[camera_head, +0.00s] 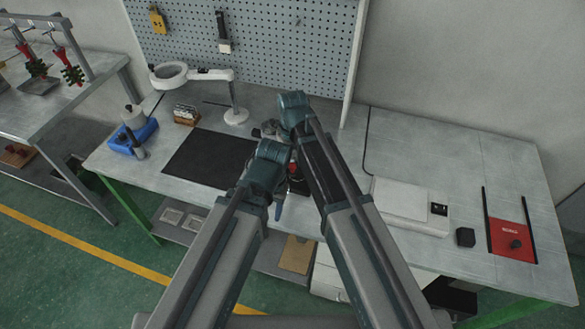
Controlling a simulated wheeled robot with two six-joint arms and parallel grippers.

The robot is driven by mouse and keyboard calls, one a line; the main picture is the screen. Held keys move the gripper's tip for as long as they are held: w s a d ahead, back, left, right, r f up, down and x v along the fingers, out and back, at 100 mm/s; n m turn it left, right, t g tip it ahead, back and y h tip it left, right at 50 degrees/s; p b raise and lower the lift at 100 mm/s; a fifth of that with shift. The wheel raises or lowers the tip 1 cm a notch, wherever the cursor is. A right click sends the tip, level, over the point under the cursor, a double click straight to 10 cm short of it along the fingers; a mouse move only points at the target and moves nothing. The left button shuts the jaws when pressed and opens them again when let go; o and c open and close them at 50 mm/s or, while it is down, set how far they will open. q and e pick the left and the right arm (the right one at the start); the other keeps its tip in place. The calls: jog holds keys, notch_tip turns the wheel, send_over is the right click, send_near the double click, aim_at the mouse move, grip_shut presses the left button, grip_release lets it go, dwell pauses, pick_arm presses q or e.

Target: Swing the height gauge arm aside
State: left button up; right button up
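Both my arms reach over the middle of the bench, their dark teal joints close together. The arm links cover most of a small device (292,168) between them. Only a bit of red and dark metal shows there. I cannot make out the height gauge arm or which way it points. Some grey metal (267,130) shows just beyond the left arm's joint, too small to identify. A blue piece (278,208) hangs by the bench's front edge between the arms. My gripper fingers are hidden behind the arm links, so no grip shows.
A black mat (207,158) and a white magnifier lamp (236,115) are left of the arms. A blue tray (133,138) is at the left end. A white box (402,203), a black block (465,237) and a red panel (512,240) are right. The back right bench is clear.

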jog(key=shift+f, duration=0.1)
grip_shut()
dwell(0.3)
dwell(1.1)
